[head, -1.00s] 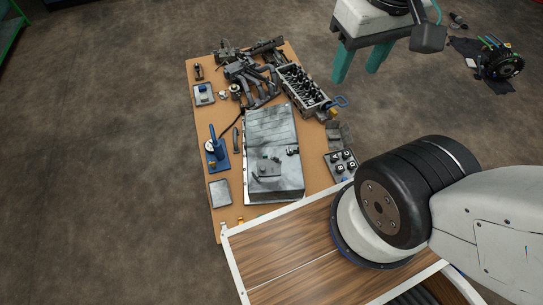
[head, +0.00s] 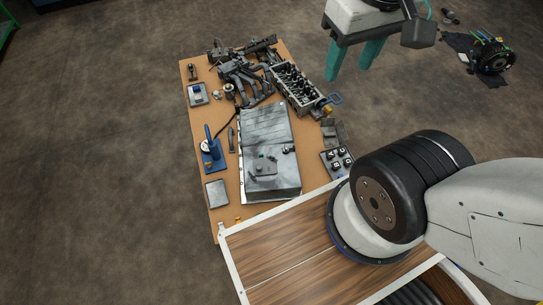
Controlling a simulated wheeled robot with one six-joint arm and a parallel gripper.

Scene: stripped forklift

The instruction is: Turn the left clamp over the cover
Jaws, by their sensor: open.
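A grey metal box with a flat top (head: 268,125) lies on the brown table. A small flat plate (head: 262,168) and a small dark fitting (head: 288,149) sit on its top. They are too small to tell whether either is the cover or a clamp, and I cannot make out the left clamp or which way it is turned.
The brown table (head: 198,120) also bears a blue hand tool on a blue base (head: 212,152), a metal block with several bores (head: 297,88) and dark curved pipes (head: 245,80). The floor left of the table is clear.

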